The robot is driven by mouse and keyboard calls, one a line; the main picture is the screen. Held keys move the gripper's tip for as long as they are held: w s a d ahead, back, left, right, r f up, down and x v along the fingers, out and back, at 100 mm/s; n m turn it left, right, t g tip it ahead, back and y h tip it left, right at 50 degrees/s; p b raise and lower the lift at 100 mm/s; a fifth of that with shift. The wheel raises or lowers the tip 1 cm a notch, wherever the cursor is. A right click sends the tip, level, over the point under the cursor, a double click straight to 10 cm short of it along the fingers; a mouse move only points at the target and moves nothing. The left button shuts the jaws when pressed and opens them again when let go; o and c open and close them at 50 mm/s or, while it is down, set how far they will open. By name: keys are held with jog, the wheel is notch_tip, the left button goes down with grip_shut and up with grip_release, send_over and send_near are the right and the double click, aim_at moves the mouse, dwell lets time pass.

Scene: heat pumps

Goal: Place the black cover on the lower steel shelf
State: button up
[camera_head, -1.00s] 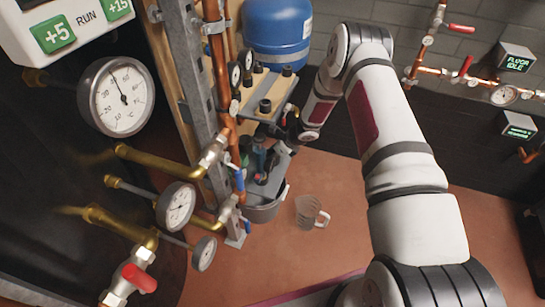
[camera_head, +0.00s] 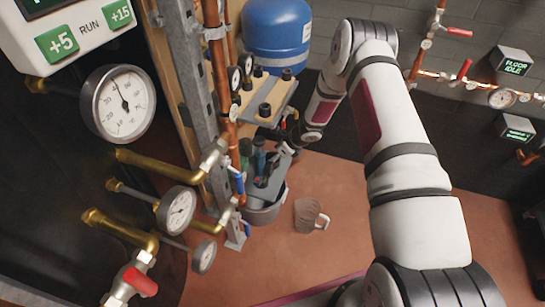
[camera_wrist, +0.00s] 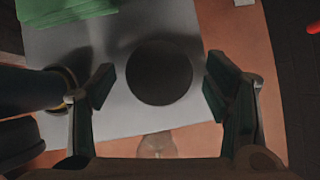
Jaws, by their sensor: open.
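The black cover (camera_wrist: 158,72) shows in the wrist view as a dark round disc over the grey lower steel shelf (camera_wrist: 150,22). It appears to lie flat on the shelf, inside its edge. My gripper (camera_wrist: 158,86) is open, with one finger left of the disc and one right of it, and a gap shows on both sides. In the head view, the lower steel shelf (camera_head: 283,160) is partly hidden by my wrist, and I cannot make out the cover there.
Dark cylindrical items (camera_wrist: 28,95) and a green item (camera_wrist: 66,8) sit left of my gripper. The upper shelf (camera_head: 275,95) with black knobs is above. A clear jug (camera_head: 308,215) stands on the floor. Copper pipes (camera_head: 222,75) and gauges (camera_head: 118,103) crowd the left.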

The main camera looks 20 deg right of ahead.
jog(key=p+v, duration=0.2)
jog(key=v, duration=0.8)
jog(key=shift+s+d+r, duration=0.1)
